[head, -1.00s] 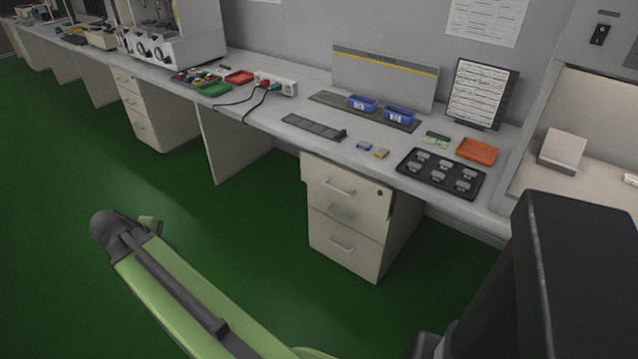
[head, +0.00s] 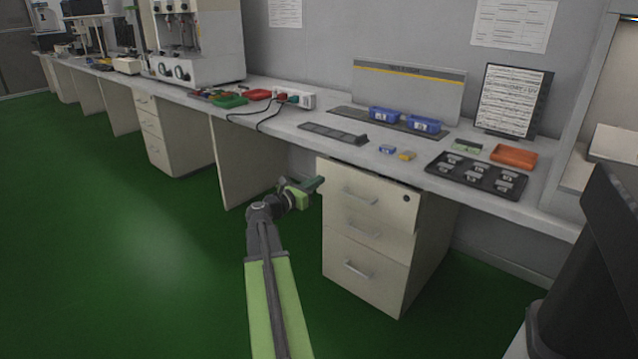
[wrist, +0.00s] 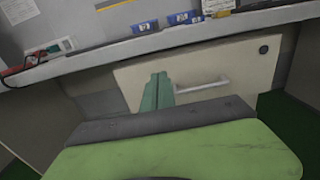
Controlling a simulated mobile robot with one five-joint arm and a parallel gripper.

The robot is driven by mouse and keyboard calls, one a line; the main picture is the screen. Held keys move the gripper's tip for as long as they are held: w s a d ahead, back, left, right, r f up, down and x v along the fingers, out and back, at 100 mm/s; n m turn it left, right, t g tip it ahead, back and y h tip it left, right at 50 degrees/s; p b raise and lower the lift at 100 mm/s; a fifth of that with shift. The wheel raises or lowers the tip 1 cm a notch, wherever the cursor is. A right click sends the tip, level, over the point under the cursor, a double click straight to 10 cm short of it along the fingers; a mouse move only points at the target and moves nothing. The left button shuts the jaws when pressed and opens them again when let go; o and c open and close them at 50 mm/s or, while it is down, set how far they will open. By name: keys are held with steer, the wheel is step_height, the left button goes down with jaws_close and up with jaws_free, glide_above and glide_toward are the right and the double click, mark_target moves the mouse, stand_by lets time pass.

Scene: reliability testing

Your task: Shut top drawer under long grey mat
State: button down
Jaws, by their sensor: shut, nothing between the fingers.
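The top drawer (head: 380,207) is in the cream cabinet under the bench. It has a bar handle and a dark round lock, and its front stands out a little past the drawers below. In the wrist view the drawer front (wrist: 225,70) is ahead, its handle just right of the fingers. My gripper (head: 318,184) is shut and empty, at the left edge of the drawer front in the head view. In the wrist view my gripper (wrist: 159,80) overlaps the front; I cannot tell if it touches. A long grey mat (head: 350,114) lies on the bench above, under two blue bins.
The bench edge (head: 300,139) runs just above the drawer. A dark strip (head: 333,133), small blue and yellow items, a black tray (head: 450,176) and an orange tray (head: 514,156) lie on top. A leg panel (head: 240,165) stands left. The green floor in front is clear.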

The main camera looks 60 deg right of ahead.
mark_target(342, 166)
steer(key=x, duration=1.1)
